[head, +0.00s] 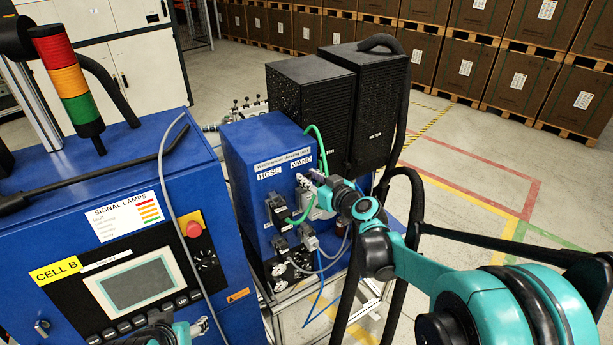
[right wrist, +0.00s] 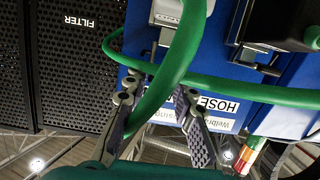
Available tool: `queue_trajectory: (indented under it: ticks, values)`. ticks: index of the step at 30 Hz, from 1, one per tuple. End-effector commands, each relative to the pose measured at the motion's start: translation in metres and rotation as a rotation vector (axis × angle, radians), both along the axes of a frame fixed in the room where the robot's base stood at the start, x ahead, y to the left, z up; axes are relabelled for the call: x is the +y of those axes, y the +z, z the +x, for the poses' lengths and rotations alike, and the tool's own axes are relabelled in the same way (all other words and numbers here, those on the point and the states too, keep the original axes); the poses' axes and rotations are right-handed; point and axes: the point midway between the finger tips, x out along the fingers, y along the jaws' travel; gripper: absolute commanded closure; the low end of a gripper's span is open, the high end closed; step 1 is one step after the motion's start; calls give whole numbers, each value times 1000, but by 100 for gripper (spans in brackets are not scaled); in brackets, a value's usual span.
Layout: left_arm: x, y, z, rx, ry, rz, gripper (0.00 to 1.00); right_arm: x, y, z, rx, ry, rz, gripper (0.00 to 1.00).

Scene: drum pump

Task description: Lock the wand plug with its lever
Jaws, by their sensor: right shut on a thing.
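A blue cabinet (head: 248,160) carries the labels HOSE and WAND on its front. A dark connector with a lever-like part (head: 279,208) sits under the HOSE label. The wand connector (head: 303,184) lies under the WAND label, partly hidden by my right gripper (head: 316,179). Grey metal latch parts (right wrist: 140,58) show just beyond the fingers. The lever's position is not clear. Part of my left gripper (head: 168,332) shows at the bottom edge.
Open floor lies beyond.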

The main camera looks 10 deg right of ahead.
Motion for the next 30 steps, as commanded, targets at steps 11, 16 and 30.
queue_trajectory:
  ticks: [11,16,30]
  values:
    - [0,-23,0,0,0,0,48,-1,-6,-4,-82,2,31,86]
    - [0,-32,0,0,0,0,48,-1,-7,-5,-119,2,43,86]
    - [0,-40,0,0,0,0,48,-3,-5,-7,-167,-1,60,86]
